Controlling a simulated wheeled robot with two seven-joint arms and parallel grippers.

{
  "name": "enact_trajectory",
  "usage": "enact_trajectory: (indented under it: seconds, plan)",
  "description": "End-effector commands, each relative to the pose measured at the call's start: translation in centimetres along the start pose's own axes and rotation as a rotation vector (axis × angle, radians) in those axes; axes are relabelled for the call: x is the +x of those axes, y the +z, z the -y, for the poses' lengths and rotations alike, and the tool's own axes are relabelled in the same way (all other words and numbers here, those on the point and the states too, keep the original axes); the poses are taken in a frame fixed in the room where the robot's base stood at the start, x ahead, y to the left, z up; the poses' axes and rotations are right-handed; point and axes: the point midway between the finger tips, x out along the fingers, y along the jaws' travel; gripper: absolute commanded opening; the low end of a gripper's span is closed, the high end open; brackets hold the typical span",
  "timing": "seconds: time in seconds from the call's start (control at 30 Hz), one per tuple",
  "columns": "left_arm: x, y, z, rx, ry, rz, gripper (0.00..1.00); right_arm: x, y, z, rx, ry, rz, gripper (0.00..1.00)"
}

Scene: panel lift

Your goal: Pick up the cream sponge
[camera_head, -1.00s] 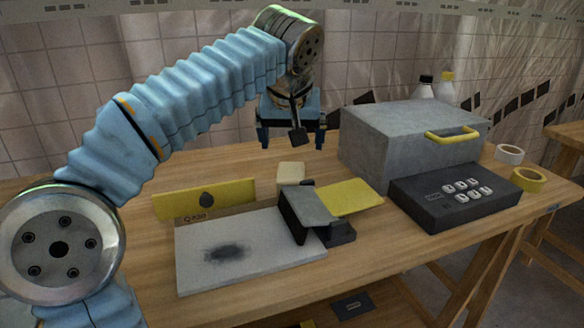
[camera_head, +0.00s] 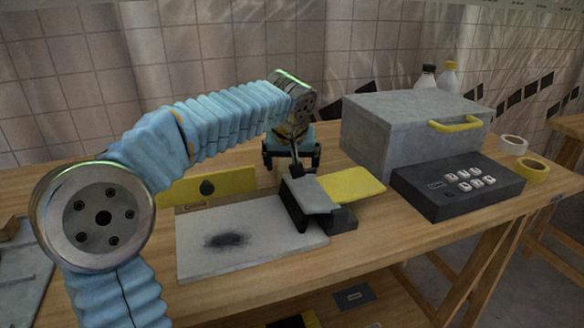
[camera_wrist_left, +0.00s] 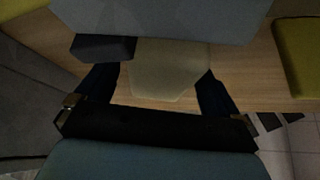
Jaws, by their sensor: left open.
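The cream sponge (camera_wrist_left: 165,72) shows in the left wrist view, between the two dark fingers of my left gripper (camera_wrist_left: 155,85). The fingers are apart, with a gap on the sponge's left side partly taken by a dark block. In the head view my left gripper (camera_head: 292,162) is low over the table, just behind the tilted grey panel (camera_head: 313,192). The sponge is hidden there by the gripper and the panel. My right gripper is not in view.
A white board with a dark smudge (camera_head: 205,260) lies in front, with a yellow plate (camera_head: 230,182) behind it. A yellow pad (camera_head: 352,184) is right of the panel. A grey box (camera_head: 385,135), a black button unit (camera_head: 430,203) and tape rolls (camera_head: 532,172) stand further right.

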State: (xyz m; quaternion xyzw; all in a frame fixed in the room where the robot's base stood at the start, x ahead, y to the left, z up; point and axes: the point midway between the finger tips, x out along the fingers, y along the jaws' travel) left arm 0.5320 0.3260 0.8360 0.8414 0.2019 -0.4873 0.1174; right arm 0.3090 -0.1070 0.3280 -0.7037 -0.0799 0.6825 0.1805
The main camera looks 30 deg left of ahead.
Motion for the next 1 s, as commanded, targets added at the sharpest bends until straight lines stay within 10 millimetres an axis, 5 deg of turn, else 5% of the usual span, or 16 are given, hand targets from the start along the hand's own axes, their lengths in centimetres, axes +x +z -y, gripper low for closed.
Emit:
enact_trajectory:
  seconds: [0.13, 0.57, 1.0]
  plan:
    - [0.0, 0.0, 0.0, 0.0, 0.0, 0.0, 0.96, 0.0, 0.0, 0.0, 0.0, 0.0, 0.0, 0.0]
    - [-0.1, 0.0, 0.0, 0.0, 0.0, 0.0, 0.36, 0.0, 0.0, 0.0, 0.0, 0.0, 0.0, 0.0]
    - [-2.2, -1.4, -0.1, -0.001, 0.001, -0.003, 0.36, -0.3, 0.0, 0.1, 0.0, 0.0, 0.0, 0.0]
